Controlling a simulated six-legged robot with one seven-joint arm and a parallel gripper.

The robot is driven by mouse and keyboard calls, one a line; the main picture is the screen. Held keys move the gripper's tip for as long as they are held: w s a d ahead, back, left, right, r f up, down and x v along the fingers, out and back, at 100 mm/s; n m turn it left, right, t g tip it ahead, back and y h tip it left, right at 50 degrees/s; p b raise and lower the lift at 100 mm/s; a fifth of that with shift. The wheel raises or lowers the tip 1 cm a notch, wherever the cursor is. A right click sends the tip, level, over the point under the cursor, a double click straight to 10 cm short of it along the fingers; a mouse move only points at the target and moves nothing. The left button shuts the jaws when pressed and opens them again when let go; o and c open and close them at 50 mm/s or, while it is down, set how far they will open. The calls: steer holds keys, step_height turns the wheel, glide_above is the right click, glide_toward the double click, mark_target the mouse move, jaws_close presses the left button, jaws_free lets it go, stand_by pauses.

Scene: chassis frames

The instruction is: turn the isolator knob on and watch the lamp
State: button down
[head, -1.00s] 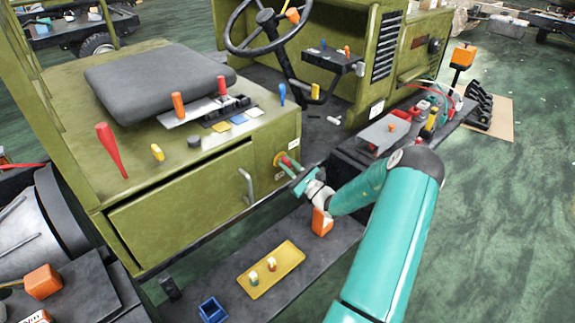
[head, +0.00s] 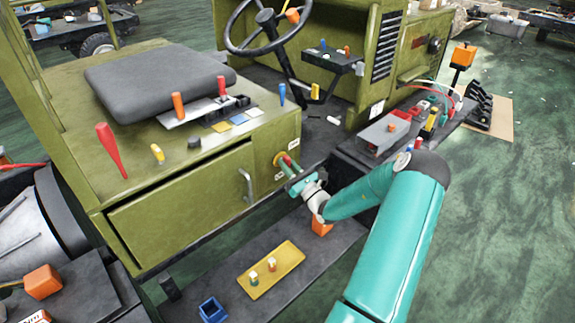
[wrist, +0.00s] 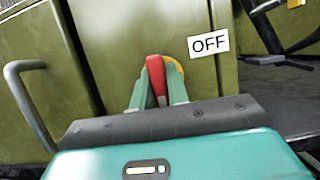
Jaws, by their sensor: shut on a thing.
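The red isolator knob (wrist: 156,76) stands between the two fingers of my gripper (wrist: 158,88) in the wrist view. Its yellow round base (wrist: 175,78) shows behind the right finger. A white OFF label (wrist: 208,43) is to the upper right of the knob. In the head view the knob (head: 286,160) is on the green cabinet's right end, and my gripper (head: 292,172) is shut on it. Two small white labels sit near the knob there, too small to read. I cannot make out a lit lamp for certain.
A bent grey handle (head: 247,187) is on the cabinet door left of the knob. Below, a dark step carries a yellow tray (head: 272,270), a blue bin (head: 212,310) and an orange block (head: 321,227). Open green floor (head: 490,230) lies to the right.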

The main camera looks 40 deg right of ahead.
steer(key=c, duration=1.4)
jaws_free()
steer(key=v, duration=1.4)
steer(key=shift+w, duration=0.15)
